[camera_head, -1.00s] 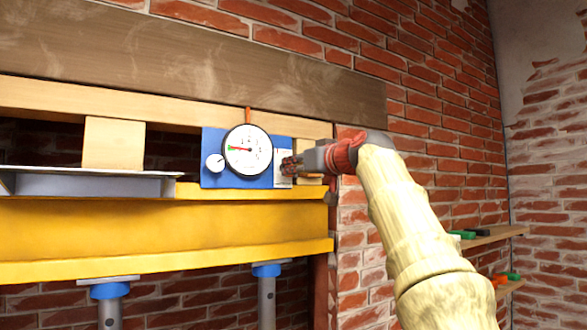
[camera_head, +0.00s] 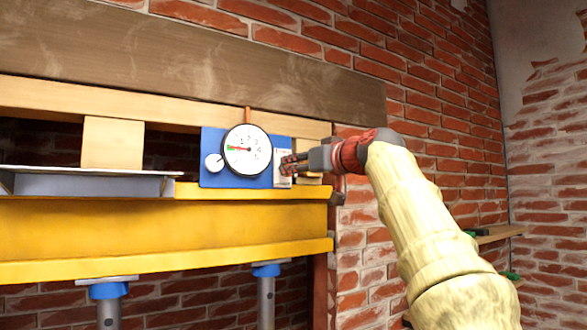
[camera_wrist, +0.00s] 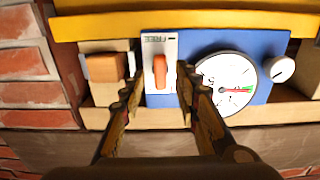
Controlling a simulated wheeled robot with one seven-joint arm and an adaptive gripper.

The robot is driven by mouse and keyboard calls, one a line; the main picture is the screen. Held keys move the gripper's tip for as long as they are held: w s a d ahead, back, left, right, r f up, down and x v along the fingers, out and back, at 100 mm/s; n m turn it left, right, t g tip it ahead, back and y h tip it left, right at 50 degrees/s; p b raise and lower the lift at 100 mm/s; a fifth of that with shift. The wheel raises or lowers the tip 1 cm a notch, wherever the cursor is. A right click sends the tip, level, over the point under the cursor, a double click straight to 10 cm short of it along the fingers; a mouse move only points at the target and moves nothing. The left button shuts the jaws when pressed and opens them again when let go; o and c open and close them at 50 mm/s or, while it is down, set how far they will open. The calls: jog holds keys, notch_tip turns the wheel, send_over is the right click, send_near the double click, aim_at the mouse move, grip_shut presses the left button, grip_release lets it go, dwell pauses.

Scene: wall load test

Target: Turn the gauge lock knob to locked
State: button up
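The gauge lock knob (camera_wrist: 160,70) is an orange handle on a white plate (camera_wrist: 152,98) at the side of the blue gauge panel (camera_wrist: 268,92). In the wrist view it points up and down the picture, with an upside-down word FREE above it. In the head view the white plate (camera_head: 283,158) shows at the panel's right edge, and my gripper hides the knob. My gripper (camera_wrist: 157,82) is open, one finger on each side of the knob, with visible gaps and no clear contact. It also shows in the head view (camera_head: 289,163), in front of the plate.
The round dial gauge (camera_head: 247,149) and a small white dial (camera_head: 215,162) sit on the panel, close to one finger. A yellow beam (camera_head: 160,230) runs below. A wooden block (camera_wrist: 106,67) stands beside the plate. Shelves (camera_head: 497,234) are at right.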

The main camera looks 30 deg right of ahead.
jog(key=s, duration=0.9)
jog(key=shift+s+d, duration=0.15)
jog(key=shift+s, duration=0.25)
